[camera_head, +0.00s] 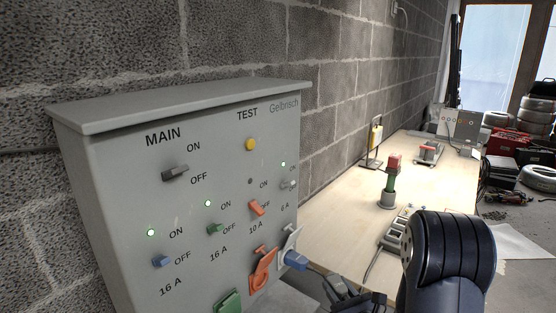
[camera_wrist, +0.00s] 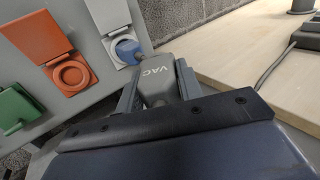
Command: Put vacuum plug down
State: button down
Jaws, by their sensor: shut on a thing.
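The vacuum plug (camera_wrist: 154,78) is a grey body marked VAC with a blue front end. In the wrist view my gripper (camera_wrist: 157,84) has one finger on each side of the grey body and is shut on it. The blue end is at the white socket (camera_wrist: 103,15) and overlaps its opening; I cannot tell how deep it sits. In the head view the blue end of the plug (camera_head: 295,261) shows at the lower right of the grey panel box (camera_head: 75,170). There my gripper (camera_head: 338,290) is partly cut off by the bottom edge.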

aim_at(338, 283)
jog(key=shift+m+h, duration=0.3)
jog(key=shift+h, duration=0.2)
notch_tip(338, 283, up, 6)
jog(key=p, duration=0.3)
jog(key=shift+w, duration=0.15)
jog(key=shift+f, duration=0.1)
